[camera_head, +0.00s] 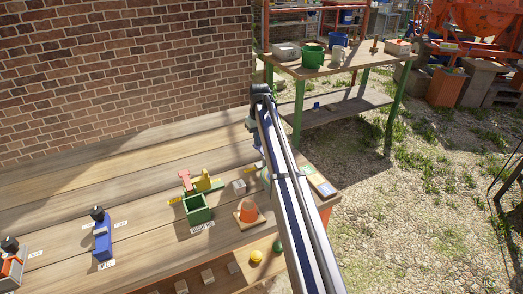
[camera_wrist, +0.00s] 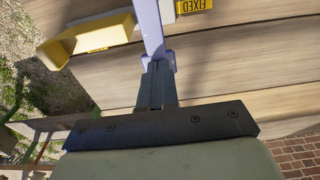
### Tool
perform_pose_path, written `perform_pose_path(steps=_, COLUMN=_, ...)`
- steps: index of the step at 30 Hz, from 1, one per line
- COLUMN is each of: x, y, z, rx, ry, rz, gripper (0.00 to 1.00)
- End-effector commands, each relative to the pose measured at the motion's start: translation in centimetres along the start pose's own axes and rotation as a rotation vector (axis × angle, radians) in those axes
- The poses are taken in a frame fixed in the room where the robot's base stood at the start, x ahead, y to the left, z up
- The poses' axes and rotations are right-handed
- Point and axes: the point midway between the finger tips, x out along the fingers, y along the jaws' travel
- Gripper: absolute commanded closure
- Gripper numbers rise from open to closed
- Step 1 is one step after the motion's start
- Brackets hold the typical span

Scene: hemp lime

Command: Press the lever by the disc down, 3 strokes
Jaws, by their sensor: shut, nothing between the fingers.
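In the wrist view, my gripper (camera_wrist: 157,85) is shut and empty, pointing at a lavender-blue upright bar (camera_wrist: 149,28). The bar looks like a lever, and its near end overlaps my fingertips, so I cannot tell whether they touch. A yellow bracket-like piece (camera_wrist: 88,40) stands to the left of the bar, and a yellow "FIXED" label (camera_wrist: 194,7) lies to its right. I cannot make out a disc for certain. In the head view, my arm hides most of what is at my gripper, at the right part of the bench.
The wooden bench (camera_head: 150,165) runs along a brick wall. A green-legged table (camera_head: 340,62) stands behind.

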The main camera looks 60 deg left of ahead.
Motion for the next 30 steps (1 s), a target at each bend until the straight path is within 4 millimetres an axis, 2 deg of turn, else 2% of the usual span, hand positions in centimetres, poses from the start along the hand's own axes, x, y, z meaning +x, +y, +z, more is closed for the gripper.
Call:
perform_pose_path(steps=22, x=1.8, y=0.0, z=0.0, rx=0.0, ry=0.001, rz=0.0, gripper=1.0)
perform_pose_path(steps=30, x=1.8, y=0.0, z=0.0, rx=0.0, ry=0.001, rz=0.0, gripper=1.0)
